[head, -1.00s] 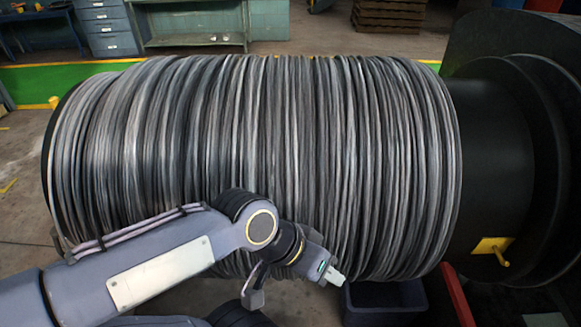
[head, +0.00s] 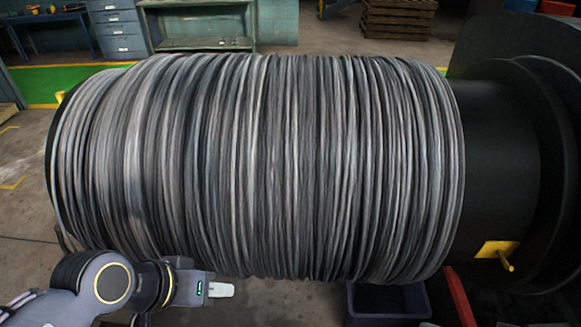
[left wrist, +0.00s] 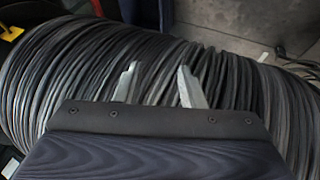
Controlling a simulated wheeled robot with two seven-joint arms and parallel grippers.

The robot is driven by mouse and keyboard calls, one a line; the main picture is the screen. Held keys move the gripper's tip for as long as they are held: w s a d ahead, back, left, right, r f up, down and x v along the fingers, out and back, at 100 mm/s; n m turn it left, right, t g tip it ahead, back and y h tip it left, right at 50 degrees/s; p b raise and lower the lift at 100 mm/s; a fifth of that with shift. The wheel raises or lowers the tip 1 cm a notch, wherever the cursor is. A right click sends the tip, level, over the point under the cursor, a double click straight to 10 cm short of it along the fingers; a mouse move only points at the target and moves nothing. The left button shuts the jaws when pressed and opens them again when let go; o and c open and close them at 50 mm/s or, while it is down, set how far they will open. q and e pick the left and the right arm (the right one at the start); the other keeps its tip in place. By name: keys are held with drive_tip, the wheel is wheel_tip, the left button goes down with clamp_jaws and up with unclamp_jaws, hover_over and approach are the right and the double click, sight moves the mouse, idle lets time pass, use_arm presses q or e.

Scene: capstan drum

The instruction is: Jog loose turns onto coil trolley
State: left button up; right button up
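A wide coil of grey wire turns (head: 290,165) lies across the middle of the head view, around a black drum (head: 495,150) whose bare part and flange show at the right. The coil also fills much of the left wrist view (left wrist: 75,75). My left gripper (head: 221,290) is low in front of the coil's lower left edge. In the left wrist view its two pale fingers (left wrist: 158,84) stand apart over the turns, with nothing seen between them. I cannot tell whether they touch the wire. I cannot make out a coil trolley for sure. My right gripper is not in view.
A yellow bracket with a peg (head: 495,251) sits by the drum's lower right. A dark bin (head: 388,300) and a red bar (head: 460,298) are below it. Workshop drawers (head: 117,30), a green bench (head: 200,42) and stacked pallets (head: 398,17) stand behind.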

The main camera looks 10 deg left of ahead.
use_arm(q)
clamp_jaws()
idle(1.8)
